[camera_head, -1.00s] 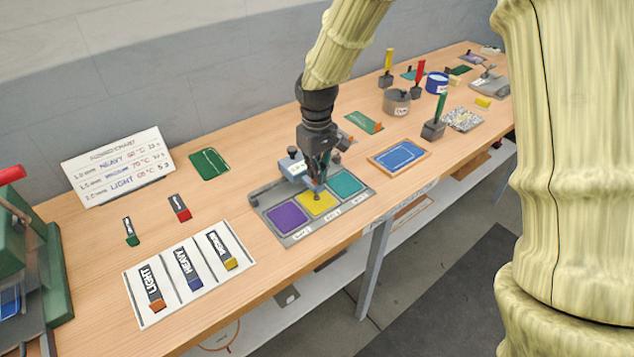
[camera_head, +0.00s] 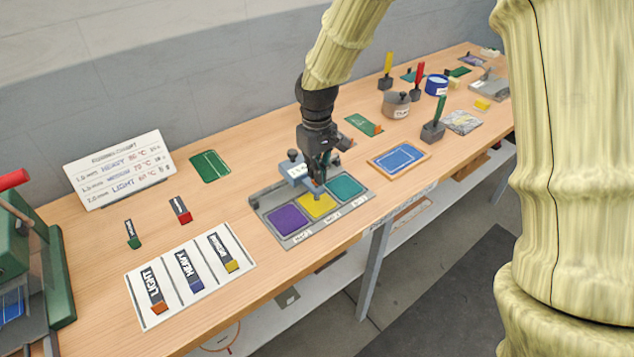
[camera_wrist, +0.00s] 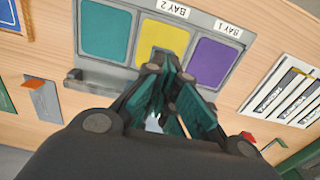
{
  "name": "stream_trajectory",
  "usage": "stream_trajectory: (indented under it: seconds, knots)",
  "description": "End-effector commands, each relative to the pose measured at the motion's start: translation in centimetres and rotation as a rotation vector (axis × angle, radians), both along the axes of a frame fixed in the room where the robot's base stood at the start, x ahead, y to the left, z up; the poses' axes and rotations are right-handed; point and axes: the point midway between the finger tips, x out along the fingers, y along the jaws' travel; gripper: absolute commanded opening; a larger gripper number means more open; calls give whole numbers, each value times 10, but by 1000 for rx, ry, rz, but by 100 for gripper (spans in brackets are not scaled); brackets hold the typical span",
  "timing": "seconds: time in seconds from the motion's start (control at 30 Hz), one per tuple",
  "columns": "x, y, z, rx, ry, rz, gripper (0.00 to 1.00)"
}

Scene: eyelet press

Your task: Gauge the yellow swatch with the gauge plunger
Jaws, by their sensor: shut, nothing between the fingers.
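The yellow swatch (camera_head: 318,206) lies in the middle bay of a grey tray (camera_head: 286,242), between a purple swatch and a teal one. The blue-grey gauge (camera_head: 293,171), with a dark knob and a small pale display, stands behind the swatches. Its arm reaches toward the yellow swatch; my gripper (camera_head: 318,181) hides part of it, and I cannot tell where the plunger tip is. My gripper is shut and empty over the back part of the yellow swatch. In the wrist view the dark fingers cover one end of the yellow swatch (camera_wrist: 162,36).
A white mat (camera_head: 150,322) with several labelled strips lies left of the tray. A blue screen frame (camera_head: 400,158) lies to the right. Stamps and a grey pot (camera_head: 396,106) stand farther back right. A green press (camera_head: 55,260) stands at the left edge.

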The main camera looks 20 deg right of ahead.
Motion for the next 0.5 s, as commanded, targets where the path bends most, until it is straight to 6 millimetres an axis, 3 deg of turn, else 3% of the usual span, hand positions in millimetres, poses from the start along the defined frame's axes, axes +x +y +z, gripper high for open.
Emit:
stream_trajectory:
  seconds: [0.5]
  knots:
    - [0, 0, 35, 0, -1, 0, 0]
